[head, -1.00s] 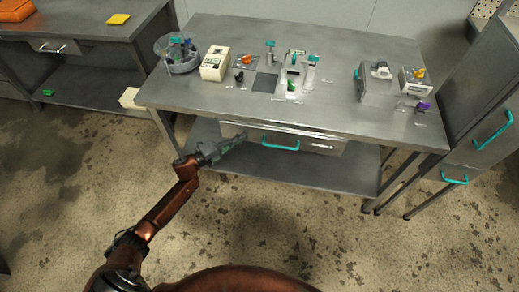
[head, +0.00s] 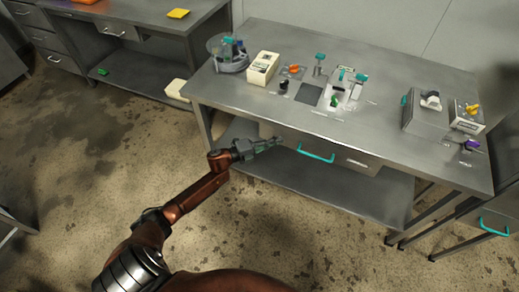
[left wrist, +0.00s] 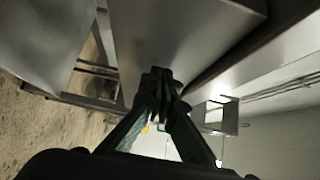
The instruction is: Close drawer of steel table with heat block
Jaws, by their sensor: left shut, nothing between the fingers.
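The steel table (head: 380,135) has several small devices on top; I cannot tell which is the heat block. Its drawer (head: 357,164) sits under the front edge, with a teal handle (head: 316,155). The drawer front looks close under the tabletop; I cannot tell whether it is fully shut. My left gripper (head: 281,141) is shut and empty, its tips at the left part of the drawer front, left of the handle. In the left wrist view its closed fingertips (left wrist: 162,78) are close to a grey metal surface; contact is unclear. My right gripper is not in view.
A lower shelf (head: 320,190) runs under the drawer. Another steel bench (head: 150,25) stands at the back left. A cabinet with a teal handle (head: 494,228) stands at the right. The stained floor in front is clear apart from my arm.

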